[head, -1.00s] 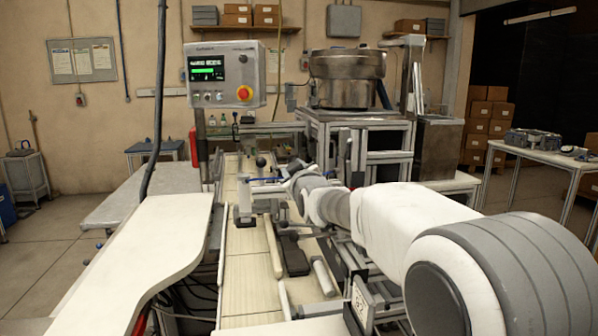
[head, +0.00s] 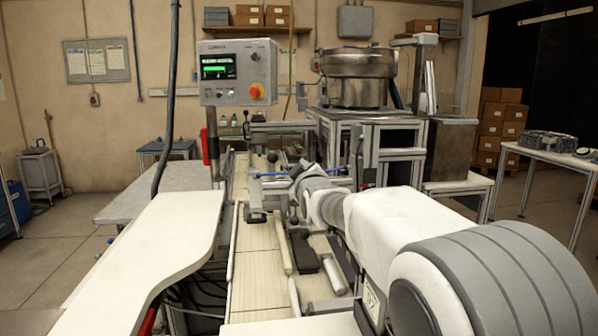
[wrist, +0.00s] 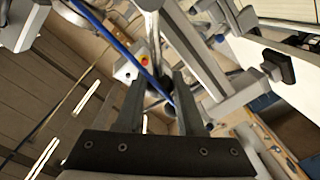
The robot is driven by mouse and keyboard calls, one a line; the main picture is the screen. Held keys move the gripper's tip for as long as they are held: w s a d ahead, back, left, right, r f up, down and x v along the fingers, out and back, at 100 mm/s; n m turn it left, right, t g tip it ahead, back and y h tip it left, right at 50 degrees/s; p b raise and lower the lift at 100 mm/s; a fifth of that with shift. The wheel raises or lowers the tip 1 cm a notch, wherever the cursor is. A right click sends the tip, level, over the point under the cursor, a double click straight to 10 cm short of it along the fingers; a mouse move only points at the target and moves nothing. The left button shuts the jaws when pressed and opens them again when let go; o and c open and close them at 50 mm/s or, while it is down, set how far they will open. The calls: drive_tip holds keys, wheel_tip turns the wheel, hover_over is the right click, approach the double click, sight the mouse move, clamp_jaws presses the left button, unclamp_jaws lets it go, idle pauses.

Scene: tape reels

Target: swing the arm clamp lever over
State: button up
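My gripper (wrist: 158,85) shows in the wrist view with its two dark fingers apart. A metal post with a dark lower part shows between or behind them; I cannot tell whether the fingers touch it. In the head view my arm reaches over the conveyor, and its wrist hides most of the gripper. A thin lever with a dark ball knob (head: 272,157) stands just left of my wrist in the head view. I cannot tell which one is the arm clamp lever.
A blue hose (wrist: 122,45) crosses close to the fingers. A control panel (head: 237,72) stands behind the conveyor (head: 256,270), and a metal bowl (head: 358,75) on a frame is at the back right. A pale worktop (head: 150,245) is at the left.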

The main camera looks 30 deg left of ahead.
drive_tip(key=o, duration=0.4)
drive_tip(key=shift+s, duration=0.1)
drive_tip(key=v, duration=1.7)
drive_tip(key=shift+s+d+f, duration=0.1)
